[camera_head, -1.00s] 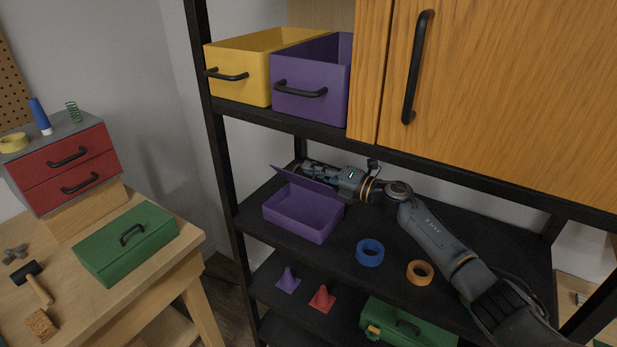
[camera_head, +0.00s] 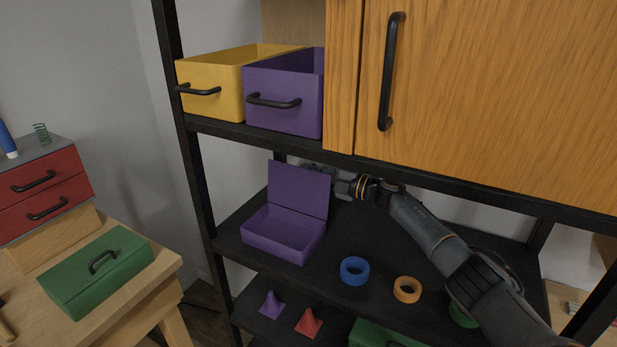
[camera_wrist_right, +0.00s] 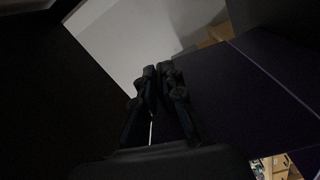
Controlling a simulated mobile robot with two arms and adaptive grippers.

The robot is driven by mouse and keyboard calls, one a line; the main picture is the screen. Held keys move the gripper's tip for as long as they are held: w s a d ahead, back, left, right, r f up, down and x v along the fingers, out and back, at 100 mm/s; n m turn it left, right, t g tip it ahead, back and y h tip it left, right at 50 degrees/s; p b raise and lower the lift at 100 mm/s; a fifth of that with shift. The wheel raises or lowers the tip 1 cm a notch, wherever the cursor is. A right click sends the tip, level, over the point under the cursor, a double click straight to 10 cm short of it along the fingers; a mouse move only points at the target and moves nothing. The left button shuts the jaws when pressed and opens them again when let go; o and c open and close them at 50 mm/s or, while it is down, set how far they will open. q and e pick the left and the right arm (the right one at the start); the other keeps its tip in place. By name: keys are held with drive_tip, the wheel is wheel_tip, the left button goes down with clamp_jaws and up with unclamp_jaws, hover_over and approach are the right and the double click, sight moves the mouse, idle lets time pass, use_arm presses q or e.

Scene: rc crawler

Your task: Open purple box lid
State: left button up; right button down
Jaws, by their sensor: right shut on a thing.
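The purple box (camera_head: 284,238) sits on the black middle shelf, its inside showing empty. Its purple lid (camera_head: 298,188) stands up roughly vertical along the back edge, wide open. My right gripper (camera_head: 322,169) is behind the lid, its fingertips largely hidden by it in the head view. In the right wrist view my right gripper (camera_wrist_right: 160,72) has its fingers close together, with the dark purple lid (camera_wrist_right: 262,95) alongside on the right. It is shut on the lid, though the grip point is dark. My left gripper is not in view.
A blue ring (camera_head: 354,271) and an orange ring (camera_head: 407,289) lie on the shelf right of the box, below my right arm. The shelf above holds a yellow drawer bin (camera_head: 212,77) and a purple drawer bin (camera_head: 285,115). A rack post (camera_head: 186,130) stands at the left.

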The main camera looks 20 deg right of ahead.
drive_tip(key=shift+w+d+f, duration=0.15)
drive_tip(key=shift+w, duration=0.05)
idle(0.5)
drive_tip(key=c, duration=1.4)
unclamp_jaws()
drive_tip(key=shift+c, duration=0.2)
drive_tip(key=shift+s+d, duration=0.15)
drive_tip(key=shift+d, duration=0.05)
drive_tip(key=v, duration=0.7)
